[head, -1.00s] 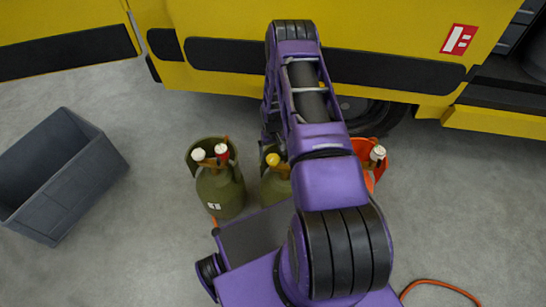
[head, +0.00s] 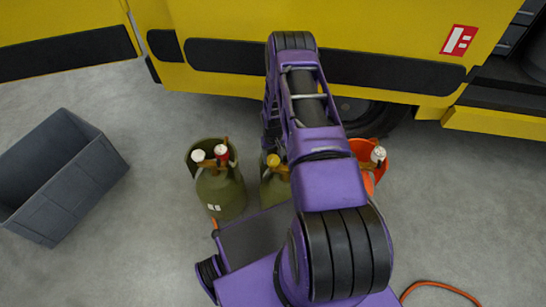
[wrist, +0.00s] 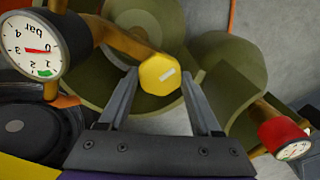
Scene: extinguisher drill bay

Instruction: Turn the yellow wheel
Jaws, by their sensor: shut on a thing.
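The yellow wheel (wrist: 160,73) is a small faceted knob with a pale mark on its face, on a brass-coloured stem of an olive-green cylinder. In the head view the wheel (head: 272,160) shows just left of my arm, atop the middle green cylinder (head: 272,190). My gripper (wrist: 160,80) has one finger on each side of the wheel and is shut on it in the wrist view. In the head view my arm hides the gripper. A dial gauge marked bar (wrist: 32,46) stands to the left in the wrist view.
Another green cylinder (head: 222,195) with white and red tops stands to the left. A red fitting (wrist: 280,130) shows at lower right in the wrist view. An orange cylinder (head: 366,180) stands to the right. A grey crate (head: 62,190) lies far left; a yellow vehicle (head: 230,20) spans the back.

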